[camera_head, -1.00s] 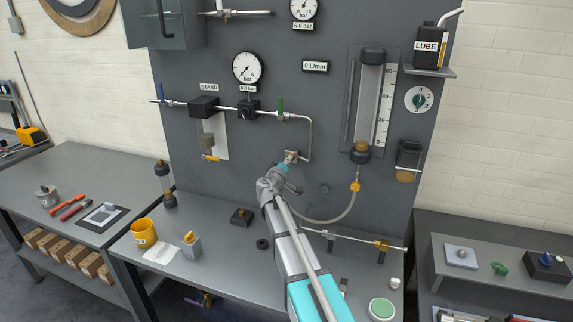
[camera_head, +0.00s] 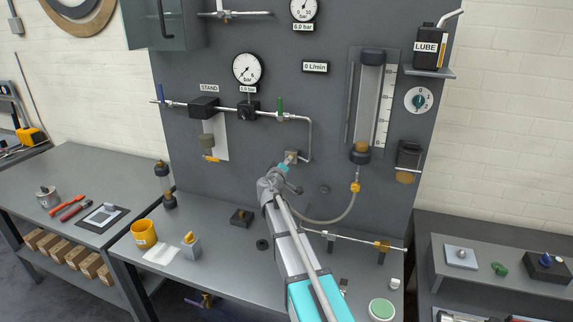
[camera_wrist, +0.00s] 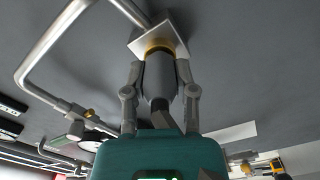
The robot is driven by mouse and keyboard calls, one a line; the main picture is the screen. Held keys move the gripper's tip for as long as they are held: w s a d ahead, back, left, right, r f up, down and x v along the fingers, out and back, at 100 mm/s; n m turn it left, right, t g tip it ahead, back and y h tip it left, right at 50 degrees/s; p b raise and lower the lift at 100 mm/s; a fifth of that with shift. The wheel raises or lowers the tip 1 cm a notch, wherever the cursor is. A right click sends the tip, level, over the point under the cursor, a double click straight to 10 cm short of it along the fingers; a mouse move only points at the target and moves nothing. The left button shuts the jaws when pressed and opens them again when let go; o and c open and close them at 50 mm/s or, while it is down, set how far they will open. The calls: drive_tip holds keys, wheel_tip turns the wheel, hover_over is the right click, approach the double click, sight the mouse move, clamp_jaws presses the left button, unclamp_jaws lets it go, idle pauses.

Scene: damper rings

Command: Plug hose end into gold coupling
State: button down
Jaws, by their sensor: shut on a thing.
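In the wrist view my gripper (camera_wrist: 160,82) is shut around a grey cylindrical hose end (camera_wrist: 159,72). The hose end's far end meets the gold coupling (camera_wrist: 158,48), which shows as a thin gold ring against a pale square plate (camera_wrist: 168,36) on the panel. The two look in line and touching; how deep the hose end sits is hidden. In the head view my gripper (camera_head: 286,166) reaches up to the plate (camera_head: 292,156), and my wrist covers most of the hose end. The grey hose (camera_head: 338,216) curves from under the flow tube to behind my arm.
A steel pipe (camera_head: 311,138) runs down beside the plate. The flow tube (camera_head: 369,95) stands right. A yellow cup (camera_head: 144,233) and small blocks stand on the bench below.

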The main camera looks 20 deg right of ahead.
drive_tip(key=shift+c, duration=1.7)
unclamp_jaws()
drive_tip(key=shift+w, duration=0.1)
drive_tip(key=v, duration=1.2)
drive_tip(key=shift+d, duration=0.15)
